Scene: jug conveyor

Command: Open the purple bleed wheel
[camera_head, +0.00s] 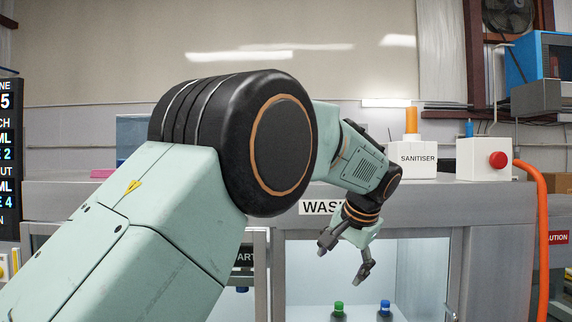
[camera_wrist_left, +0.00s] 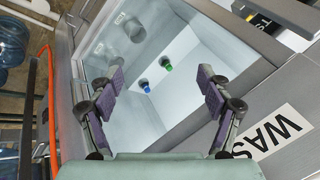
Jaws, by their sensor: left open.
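No purple bleed wheel can be made out in either view. My left gripper (camera_head: 343,262) is open and empty, pointing down in front of the wash cabinet (camera_head: 462,235) in the head view. In the left wrist view my left gripper (camera_wrist_left: 160,72) shows its two fingers spread wide, with purple-grey pads and nothing between them but the cabinet seen beyond. My left arm hides much of the middle and lower left of the head view. My right gripper is in neither view.
A green-capped bottle (camera_head: 338,308) and a blue-capped bottle (camera_head: 384,308) stand inside the cabinet. On top sit a white sanitiser box (camera_head: 413,166) and a box with a red button (camera_head: 485,160). An orange hose (camera_head: 543,230) runs down at the right.

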